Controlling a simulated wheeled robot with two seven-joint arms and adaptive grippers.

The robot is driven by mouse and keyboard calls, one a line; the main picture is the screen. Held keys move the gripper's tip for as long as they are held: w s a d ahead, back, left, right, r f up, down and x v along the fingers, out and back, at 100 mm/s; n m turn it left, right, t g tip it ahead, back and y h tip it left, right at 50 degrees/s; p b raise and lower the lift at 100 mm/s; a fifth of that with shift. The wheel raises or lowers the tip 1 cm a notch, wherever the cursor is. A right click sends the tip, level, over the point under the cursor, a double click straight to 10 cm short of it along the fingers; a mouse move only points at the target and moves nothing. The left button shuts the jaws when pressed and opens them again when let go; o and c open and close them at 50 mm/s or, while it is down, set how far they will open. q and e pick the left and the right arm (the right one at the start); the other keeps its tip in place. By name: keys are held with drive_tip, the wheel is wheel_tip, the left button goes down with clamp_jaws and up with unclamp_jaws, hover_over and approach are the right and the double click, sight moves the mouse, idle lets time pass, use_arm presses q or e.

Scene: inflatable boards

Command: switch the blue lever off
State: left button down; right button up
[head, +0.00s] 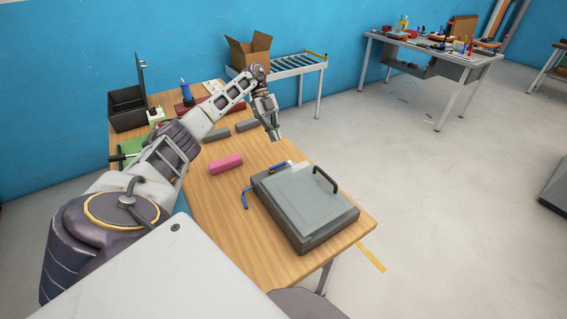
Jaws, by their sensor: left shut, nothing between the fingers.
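The blue lever (245,198) is a thin bent blue rod on the left side of a grey box (305,202) with a flat lid and a dark handle. A second small blue piece (279,167) shows at the box's back edge, beside a white part. My left gripper (275,136) is shut and empty. It hangs in the air beyond the box, above the table's far right edge, apart from the lever. I cannot tell the lever's on or off position from this view. My right gripper is out of view.
The wooden table (225,228) also bears a pink block (225,164), grey blocks (246,125) and a black open bin (127,110). A cardboard box (248,51) stands behind. The tabletop left of the lever is clear.

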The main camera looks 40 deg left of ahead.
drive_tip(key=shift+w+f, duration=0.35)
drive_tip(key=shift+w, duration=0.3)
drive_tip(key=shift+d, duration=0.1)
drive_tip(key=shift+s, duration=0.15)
